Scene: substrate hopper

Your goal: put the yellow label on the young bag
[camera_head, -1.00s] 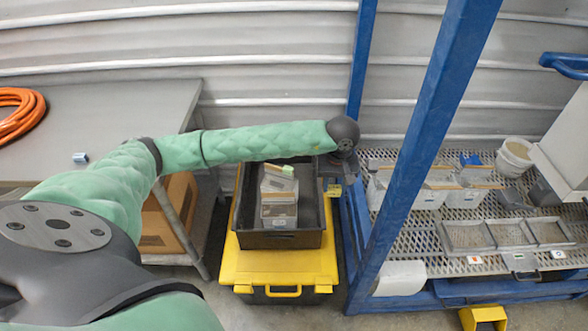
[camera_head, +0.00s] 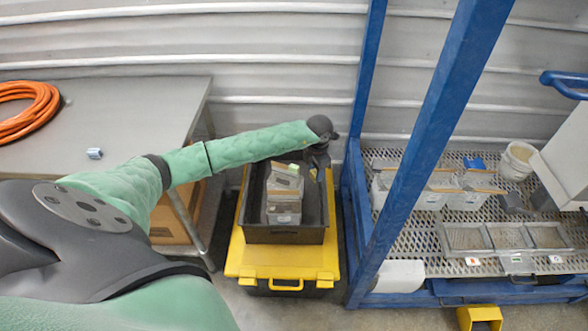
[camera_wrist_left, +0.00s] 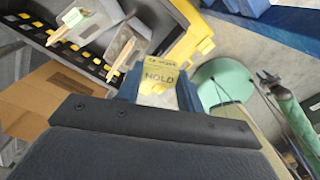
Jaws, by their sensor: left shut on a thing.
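My left gripper (camera_head: 320,172) is shut on a yellow label (camera_wrist_left: 160,76), which reads "HOLD" in the left wrist view. In the head view the gripper hangs over the right side of a black tray (camera_head: 284,236). Grey-white bags (camera_head: 285,212) stand in a row in this tray, and the farther one has a pale green-yellow tag (camera_head: 290,169) on top. More white bags (camera_head: 435,196) stand on the rack shelf, partly behind a blue post. I cannot tell which bag is the young one. My right gripper is not in view.
The tray sits on a yellow-lidded case (camera_head: 262,262). The blue rack post (camera_head: 430,130) rises close to the right of my left gripper. A grey table (camera_head: 130,110) with an orange hose (camera_head: 28,104) is at the left. A cardboard box (camera_wrist_left: 45,105) is beside the tray.

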